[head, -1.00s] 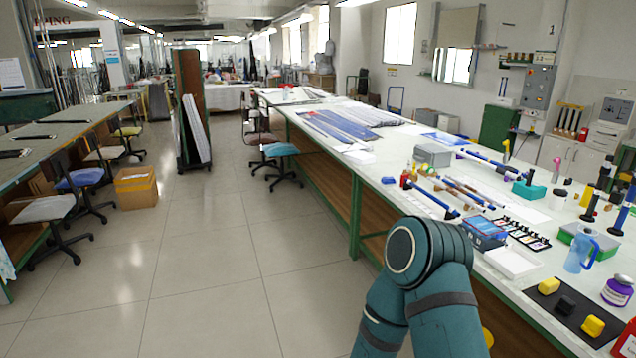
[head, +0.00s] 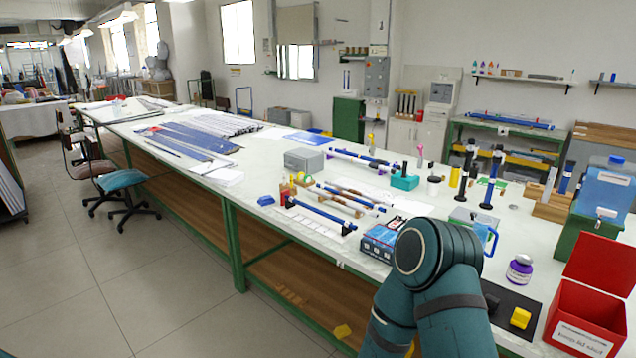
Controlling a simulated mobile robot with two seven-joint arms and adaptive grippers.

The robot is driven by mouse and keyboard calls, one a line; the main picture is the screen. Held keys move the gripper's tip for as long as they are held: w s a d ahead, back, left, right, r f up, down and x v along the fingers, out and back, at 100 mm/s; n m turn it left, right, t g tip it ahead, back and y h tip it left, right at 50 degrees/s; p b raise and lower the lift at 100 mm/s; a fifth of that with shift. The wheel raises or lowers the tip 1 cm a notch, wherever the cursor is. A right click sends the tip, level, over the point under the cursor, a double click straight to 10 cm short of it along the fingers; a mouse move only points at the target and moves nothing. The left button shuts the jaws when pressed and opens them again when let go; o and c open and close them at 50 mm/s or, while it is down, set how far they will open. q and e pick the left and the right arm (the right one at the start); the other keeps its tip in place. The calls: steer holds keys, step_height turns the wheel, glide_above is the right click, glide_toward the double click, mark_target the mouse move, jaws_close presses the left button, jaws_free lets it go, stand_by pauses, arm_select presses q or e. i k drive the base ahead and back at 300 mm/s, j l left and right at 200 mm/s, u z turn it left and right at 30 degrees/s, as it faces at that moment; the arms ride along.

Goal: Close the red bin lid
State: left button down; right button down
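The red bin (head: 582,324) stands at the right end of the long white worktable in the head view. It is a red box with a white label on its front. Its red lid (head: 600,264) is raised and stands open, tilted up at the back of the bin. A teal arm link of mine is in the lower middle, over the table's front edge, to the left of the bin. Neither of my grippers shows in this view.
A black mat (head: 511,310) with a yellow block (head: 520,318) lies left of the bin. A purple-labelled jar (head: 519,269) stands behind the mat. A blue water container (head: 606,188) stands behind the bin. Blue pitcher, rods and boxes crowd the table (head: 420,207).

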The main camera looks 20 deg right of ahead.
mark_target(598, 261)
steer(key=i+l+z, duration=0.15)
steer(key=z, duration=0.3)
steer(key=i+z, duration=0.6)
steer(key=z, duration=0.25)
